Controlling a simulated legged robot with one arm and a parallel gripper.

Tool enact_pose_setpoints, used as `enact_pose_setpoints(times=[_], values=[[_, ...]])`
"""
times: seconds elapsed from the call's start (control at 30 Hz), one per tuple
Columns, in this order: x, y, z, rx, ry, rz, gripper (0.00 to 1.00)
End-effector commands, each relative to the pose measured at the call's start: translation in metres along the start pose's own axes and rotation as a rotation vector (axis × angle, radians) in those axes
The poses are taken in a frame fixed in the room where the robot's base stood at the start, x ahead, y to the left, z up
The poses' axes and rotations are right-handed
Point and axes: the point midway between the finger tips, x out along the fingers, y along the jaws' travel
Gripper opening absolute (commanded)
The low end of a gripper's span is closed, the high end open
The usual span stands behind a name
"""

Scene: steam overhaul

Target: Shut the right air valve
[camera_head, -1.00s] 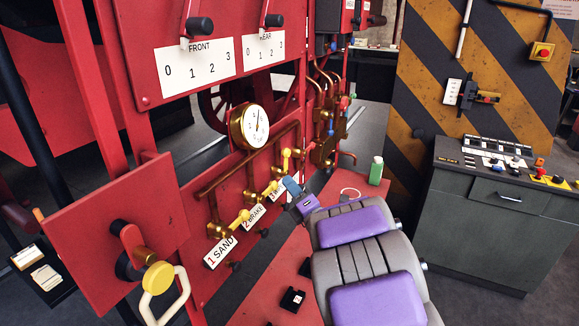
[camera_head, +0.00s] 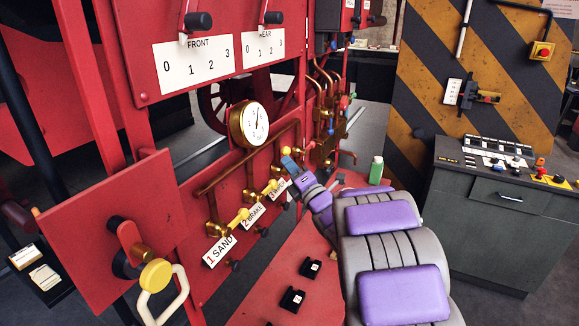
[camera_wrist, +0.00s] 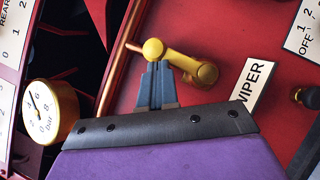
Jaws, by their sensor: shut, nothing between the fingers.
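Three brass valves with yellow levers sit in a row on the red panel, over the labels SAND, BRAKE and WIPER. The right one is the WIPER valve, with its yellow knob (camera_head: 285,150) just past my fingertips. In the wrist view its yellow lever (camera_wrist: 180,61) runs from the ball knob on the left to the brass body (camera_wrist: 207,74) on the right. My gripper (camera_head: 289,163) is shut and empty. Its blue fingers (camera_wrist: 157,70) end right below the knob; I cannot tell whether they touch it. The SAND lever (camera_head: 239,216) and BRAKE lever (camera_head: 269,187) point outward to the right.
A brass pipe (camera_head: 243,165) runs above the valves, with a gauge (camera_head: 249,124) over it. A green bottle (camera_head: 376,171) stands beyond my arm on the red surface. A red plate with a white-handled lever (camera_head: 155,277) juts out at the lower left. A grey cabinet (camera_head: 487,220) stands right.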

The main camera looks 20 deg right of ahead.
Motion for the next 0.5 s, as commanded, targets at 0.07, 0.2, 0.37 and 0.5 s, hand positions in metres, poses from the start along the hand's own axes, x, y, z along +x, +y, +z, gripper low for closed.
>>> enact_pose_setpoints(times=[0.07, 0.2, 0.37, 0.5], values=[[0.0002, 0.0004, 0.0003, 0.004, 0.000, -0.003, 0.00], [0.0013, 0.0011, 0.0019, 0.027, 0.000, -0.020, 0.00], [0.0022, 0.0009, 0.0028, 0.049, 0.000, -0.033, 0.00], [0.0031, 0.0012, 0.0038, 0.067, 0.000, -0.044, 0.00]])
